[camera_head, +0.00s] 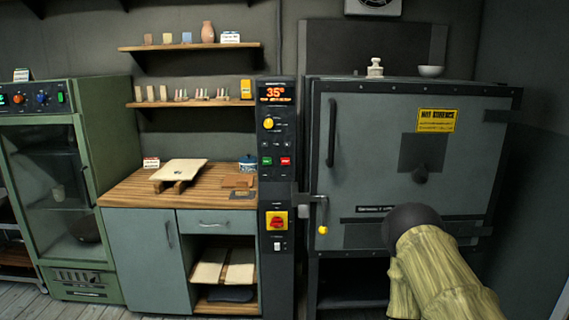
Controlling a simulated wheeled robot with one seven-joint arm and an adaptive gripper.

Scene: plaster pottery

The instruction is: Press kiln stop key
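The kiln's control panel (276,140) is a tall dark column left of the kiln door. Its display (276,93) glows orange and reads 35°. A yellow knob (268,123) is below the display. Lower down are a green key (267,161) and a red key (285,161) side by side; the red one looks like the stop key, but its label is too small to read. My arm, in a yellowish sleeve with a dark rounded end, reaches in at lower right, in front of the kiln and apart from the panel. No gripper fingers show.
The grey kiln (380,185) has a shut door with a long handle (331,132) beside the panel. A red and yellow switch (277,221) sits lower on the column. A wooden-topped cabinet (190,220) stands left, then a green glass-doored cabinet (113,150).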

